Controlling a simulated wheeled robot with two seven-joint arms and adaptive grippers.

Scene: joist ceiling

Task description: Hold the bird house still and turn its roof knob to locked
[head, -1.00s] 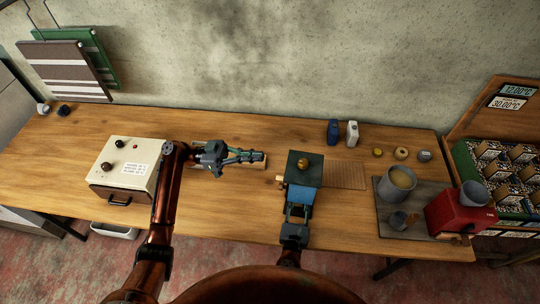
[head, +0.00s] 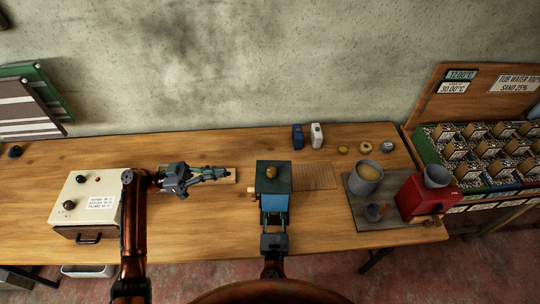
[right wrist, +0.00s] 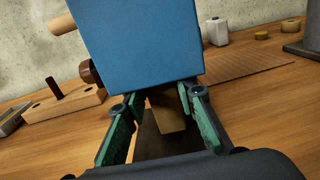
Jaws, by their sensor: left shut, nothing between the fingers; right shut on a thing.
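The bird house (head: 274,203) has a blue body and a dark green roof, and stands upright near the middle of the bench. A round golden-brown knob (head: 271,172) sits on the roof; its setting cannot be read. My right gripper (head: 274,224) is shut on the bird house from the front. In the right wrist view the blue body (right wrist: 140,45) fills the top middle, just beyond the green-padded fingers (right wrist: 155,108); the exact contact is partly hidden. My left gripper (head: 226,174) is shut and empty, left of the bird house, over a wooden board, apart from the knob.
A cream control box (head: 88,202) stands at the left. A slatted mat (head: 316,176) lies right of the bird house, with a blue bottle (head: 297,137) and white bottle (head: 317,136) behind. A grey pot (head: 366,178) and red machine (head: 416,198) stand further right.

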